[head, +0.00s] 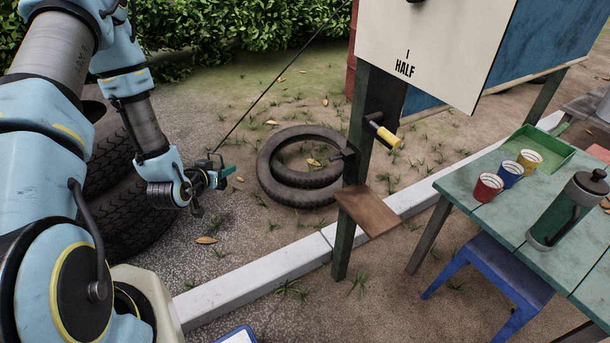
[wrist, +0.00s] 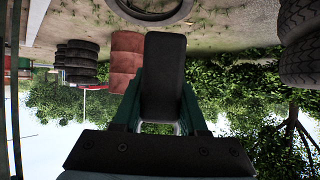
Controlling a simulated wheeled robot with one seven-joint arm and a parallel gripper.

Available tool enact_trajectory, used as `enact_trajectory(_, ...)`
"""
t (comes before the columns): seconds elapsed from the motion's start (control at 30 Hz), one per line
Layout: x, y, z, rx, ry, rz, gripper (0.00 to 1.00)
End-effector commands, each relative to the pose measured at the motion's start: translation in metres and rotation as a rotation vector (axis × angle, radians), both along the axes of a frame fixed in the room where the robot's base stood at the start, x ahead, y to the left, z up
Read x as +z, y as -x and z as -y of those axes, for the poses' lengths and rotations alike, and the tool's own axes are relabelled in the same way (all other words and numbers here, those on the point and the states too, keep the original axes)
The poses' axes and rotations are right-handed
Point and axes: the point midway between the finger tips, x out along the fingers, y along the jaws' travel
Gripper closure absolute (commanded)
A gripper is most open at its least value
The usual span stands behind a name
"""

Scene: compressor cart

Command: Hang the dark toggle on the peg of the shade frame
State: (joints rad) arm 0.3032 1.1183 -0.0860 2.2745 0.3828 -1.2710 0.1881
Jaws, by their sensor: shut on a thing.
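My gripper (head: 221,175) is at the left of the head view, above the gravel and left of the frame post. It is shut on the dark toggle (head: 212,163), which is small and partly hidden by the fingers. A dark cord runs from there up to the right. In the wrist view, my gripper's green sides flank a dark block (wrist: 165,75); I cannot tell whether this is toggle or finger. The shade frame's dark green post (head: 343,230) stands right of my gripper, with open space between. A dark peg with a yellow end (head: 386,136) sticks out from its upper part.
A brown shelf (head: 368,211) juts from the post, and a cream sign (head: 430,45) hangs above. Tyres (head: 300,165) lie behind. A green table (head: 500,215) with cups and a bottle stands at right, a blue stool (head: 490,270) below it. A pale kerb (head: 260,275) crosses the ground.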

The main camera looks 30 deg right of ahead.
Motion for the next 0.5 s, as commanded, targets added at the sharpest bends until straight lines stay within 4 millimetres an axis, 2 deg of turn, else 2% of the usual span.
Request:
enact_trajectory(0.03, 0.004, 0.015, 0.026, -0.090, -0.007, -0.004, 1.00)
enact_trajectory(0.2, 0.006, 0.076, 0.098, -0.391, -0.041, -0.024, 1.00)
enact_trajectory(0.3, 0.006, 0.112, 0.130, -0.551, -0.062, -0.030, 1.00)
enact_trajectory(0.4, 0.006, 0.141, 0.150, -0.678, -0.080, -0.033, 1.00)
enact_trajectory(0.5, 0.005, 0.162, 0.162, -0.764, -0.092, -0.034, 1.00)
